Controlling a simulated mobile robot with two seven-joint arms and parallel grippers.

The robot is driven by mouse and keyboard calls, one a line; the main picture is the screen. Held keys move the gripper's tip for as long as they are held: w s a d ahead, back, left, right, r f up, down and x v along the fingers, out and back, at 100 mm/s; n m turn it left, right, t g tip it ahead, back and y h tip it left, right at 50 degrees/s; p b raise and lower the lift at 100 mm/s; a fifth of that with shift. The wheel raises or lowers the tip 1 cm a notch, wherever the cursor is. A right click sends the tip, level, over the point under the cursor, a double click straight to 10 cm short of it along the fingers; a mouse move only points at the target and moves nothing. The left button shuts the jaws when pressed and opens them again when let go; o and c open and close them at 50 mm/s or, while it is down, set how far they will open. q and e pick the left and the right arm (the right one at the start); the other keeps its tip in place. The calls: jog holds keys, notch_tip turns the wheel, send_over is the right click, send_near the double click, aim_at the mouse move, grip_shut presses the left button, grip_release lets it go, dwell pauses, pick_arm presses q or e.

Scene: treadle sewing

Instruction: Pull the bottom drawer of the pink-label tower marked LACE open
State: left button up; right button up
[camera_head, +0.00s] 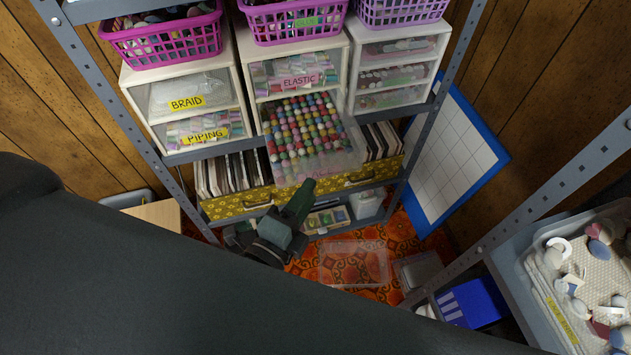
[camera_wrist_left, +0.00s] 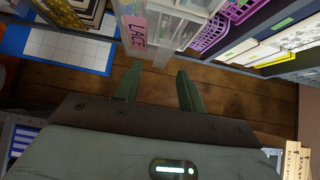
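The pink-label tower (camera_head: 243,60) stands in the middle of the shelf, its upper drawer marked ELASTIC (camera_head: 299,81) shut. Its bottom drawer (camera_head: 304,130) is pulled well out, showing rows of colourful small balls inside. The pink LACE label (camera_wrist_left: 138,29) shows clearly on its front in the left wrist view and faintly in the head view. My left gripper (camera_head: 304,184) is just in front of and below the drawer front. In the left wrist view its fingers (camera_wrist_left: 158,70) are apart and empty, with the drawer front beyond them. Any contact is unclear. My right gripper is not seen.
A yellow-label tower (camera_head: 190,103) and a third tower (camera_head: 397,72) flank it. Baskets (camera_head: 163,40) sit on top. Yellow boxes (camera_head: 237,203) are on the shelf below. Grey uprights (camera_head: 421,140) stand close by. A tray of items (camera_head: 555,310) is at right.

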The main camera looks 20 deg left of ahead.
pick_arm(q)
jog(key=shift+s+a, duration=0.25)
jog(key=shift+s, duration=0.8)
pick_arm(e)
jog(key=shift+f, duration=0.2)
pick_arm(q)
jog(key=s+a+f+n+g+p, duration=0.3)
jog(key=s+f+n+g, duration=0.1)
jog(key=s+f+n, duration=0.4)
jog(key=s+a+f+n+g+y+p, duration=0.1)
jog(key=s+a+f+n+g+p, duration=0.2)
jog(key=s+f+n, duration=0.5)
jog(key=s+a+n+g, duration=0.1)
jog(key=s+n, duration=0.1)
jog(key=s, duration=0.1)
jog(key=shift+s+a+f+g, duration=0.2)
jog(key=shift+a+f+g, duration=0.1)
jog(key=shift+g, duration=0.1)
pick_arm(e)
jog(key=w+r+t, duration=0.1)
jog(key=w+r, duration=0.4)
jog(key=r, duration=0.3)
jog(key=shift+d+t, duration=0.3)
